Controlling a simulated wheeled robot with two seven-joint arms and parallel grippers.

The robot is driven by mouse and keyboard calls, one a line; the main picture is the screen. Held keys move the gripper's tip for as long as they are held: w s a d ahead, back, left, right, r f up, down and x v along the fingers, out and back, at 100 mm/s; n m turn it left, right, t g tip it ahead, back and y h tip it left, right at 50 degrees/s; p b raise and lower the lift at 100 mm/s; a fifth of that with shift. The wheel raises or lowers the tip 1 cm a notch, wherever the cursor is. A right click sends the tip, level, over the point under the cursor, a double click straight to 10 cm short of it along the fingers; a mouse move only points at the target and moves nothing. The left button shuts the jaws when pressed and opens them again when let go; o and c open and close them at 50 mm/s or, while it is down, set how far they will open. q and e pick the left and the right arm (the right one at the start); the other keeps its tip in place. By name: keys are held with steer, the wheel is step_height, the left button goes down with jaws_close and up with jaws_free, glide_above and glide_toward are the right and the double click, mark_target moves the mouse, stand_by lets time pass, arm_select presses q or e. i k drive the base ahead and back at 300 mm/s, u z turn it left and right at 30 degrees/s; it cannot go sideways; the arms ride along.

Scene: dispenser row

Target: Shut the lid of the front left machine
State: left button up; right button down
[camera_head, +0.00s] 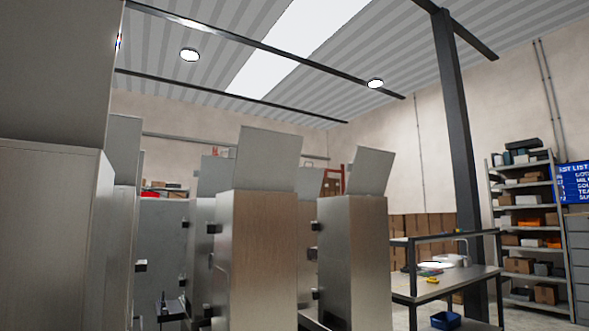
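Tall grey metal machines stand in a row, seen from close by. The nearest one, at the left edge, I take to be the front left machine (45,235); its body is cut off by the picture's left and lower edges. Its lid (55,70) stands raised above the body as a big flat panel, running out of the picture at the top. Neither of my grippers can be made out in this view.
Other machines (255,255) (352,255) stand to the right, with lids (268,158) (370,170) also raised. A workbench (450,283) with a blue bin (445,320) below it, a dark post (458,150) and a loaded shelf (525,237) are further right.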

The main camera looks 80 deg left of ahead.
mark_target(308, 186)
steer(key=u, duration=1.95)
steer(key=i, duration=1.75)
steer(key=u, duration=0.15)
